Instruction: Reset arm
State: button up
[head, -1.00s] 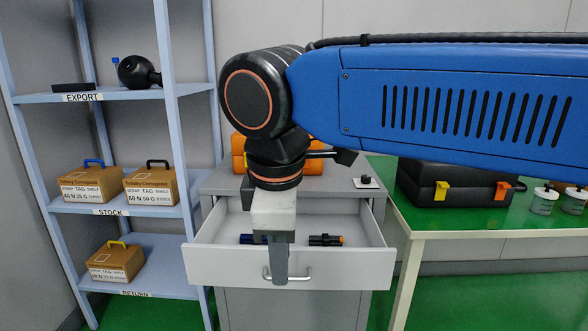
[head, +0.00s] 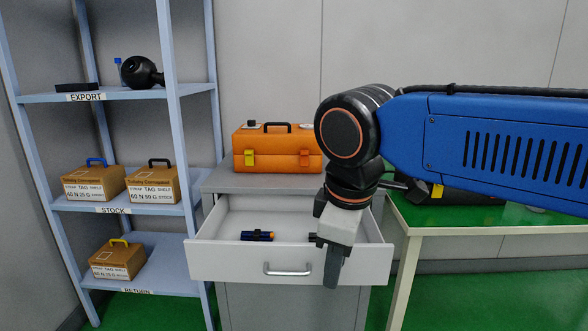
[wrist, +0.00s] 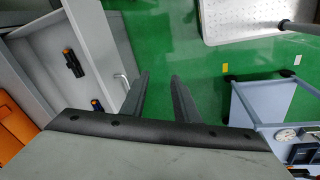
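My gripper (head: 333,270) hangs fingers-down at the right front of the open drawer (head: 225,262) in the head view. In the wrist view its two fingers (wrist: 160,98) stand apart with only green floor showing between them, so it is open and empty.
An orange toolbox (head: 277,150) stands on the grey cabinet. A shelf rack (head: 140,200) with tagged boxes and a black camera-like device (head: 141,72) is at left. A green-topped table (head: 440,217) with a black case (head: 465,193) is at right, partly behind my arm.

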jog(key=s+d+f+m+t, duration=0.1)
jog(key=s+d+f+m, duration=0.1)
jog(key=d+f+m, duration=0.4)
jog(key=s+d+f+m+t, duration=0.1)
jog(key=d+f+m, duration=0.6)
jog(key=d, duration=0.9)
notch_tip(320, 180, down, 2)
jog(key=shift+s+f+m, duration=0.2)
jog(key=shift+s+m, duration=0.1)
jog(key=shift+s, duration=0.55)
